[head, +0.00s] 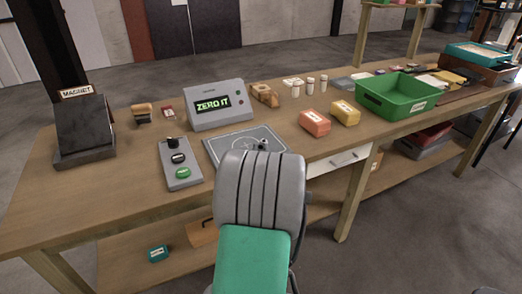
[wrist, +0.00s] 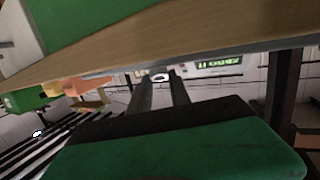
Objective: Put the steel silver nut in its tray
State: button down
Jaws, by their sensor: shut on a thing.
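In the wrist view, my gripper (wrist: 161,80) has its two dark fingers close together, shut on a small pale silvery ring, which looks like the steel nut (wrist: 161,77). Only a small part of the nut shows between the fingertips. In the head view, my own grey and green arm covers the gripper and the nut. A green tray (head: 385,105) with a small label stands on the right half of the bench. A teal tray (head: 475,57) stands at the far right end. I cannot read their labels, so I cannot tell which is the nut's.
A grey detector (head: 216,105) reads "ZERO IT", with a grey plate (head: 240,138) before it and a button box (head: 181,163) beside it. A dark block labelled MAGNET (head: 84,130) stands left. Orange (head: 315,123) and yellow (head: 345,113) packs lie left of the green tray.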

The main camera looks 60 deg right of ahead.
jog(key=c, duration=1.2)
grip_release()
jog(key=shift+f, duration=0.1)
